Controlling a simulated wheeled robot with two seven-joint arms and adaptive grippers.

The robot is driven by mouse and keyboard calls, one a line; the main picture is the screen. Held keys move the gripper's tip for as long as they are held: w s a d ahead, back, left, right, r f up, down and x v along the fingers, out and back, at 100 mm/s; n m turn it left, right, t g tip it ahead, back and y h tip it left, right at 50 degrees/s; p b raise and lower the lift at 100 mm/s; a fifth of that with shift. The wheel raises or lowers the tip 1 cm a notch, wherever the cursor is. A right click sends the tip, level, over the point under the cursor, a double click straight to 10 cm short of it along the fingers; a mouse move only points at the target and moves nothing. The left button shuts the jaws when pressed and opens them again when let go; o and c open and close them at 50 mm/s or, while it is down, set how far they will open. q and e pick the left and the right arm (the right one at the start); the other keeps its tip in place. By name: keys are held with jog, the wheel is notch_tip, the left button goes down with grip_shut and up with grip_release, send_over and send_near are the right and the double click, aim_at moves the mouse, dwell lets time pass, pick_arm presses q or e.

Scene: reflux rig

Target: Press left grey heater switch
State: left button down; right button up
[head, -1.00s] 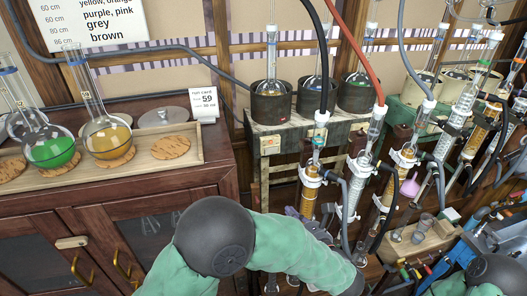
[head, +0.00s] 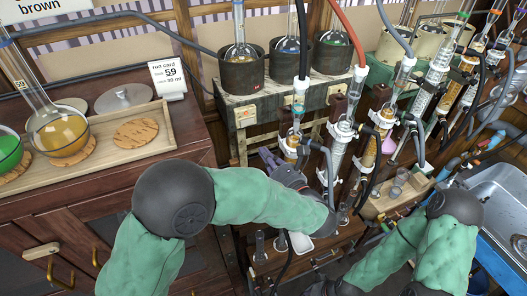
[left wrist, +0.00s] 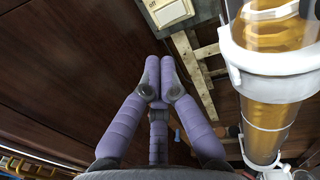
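The left heater switch (head: 245,115) is a pale square plate on the front of the wooden stand, below the leftmost dark heater pot (head: 241,75). In the left wrist view the switch plate (left wrist: 170,12) is at the top edge, cut off, with small lettering like "off". My left gripper (head: 267,157) is below the switch in the head view, partly hidden by my forearm. In the left wrist view its purple fingertips (left wrist: 158,68) are together and empty, apart from the plate. My right arm is at lower right; its fingers are not visible.
An amber-filled glass column (left wrist: 275,60) with white clamps stands close right of my left gripper. More clamped columns and hoses (head: 340,140) stand further right. Flasks sit in the heater pots. A wooden cabinet (head: 110,195) with a tray is at left.

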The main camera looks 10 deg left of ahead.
aim_at(242, 126)
pick_arm(q)
jog(key=b+x, duration=0.2)
jog(key=x, duration=0.9)
jog(key=shift+w+a, duration=0.25)
jog(key=shift+a, duration=0.05)
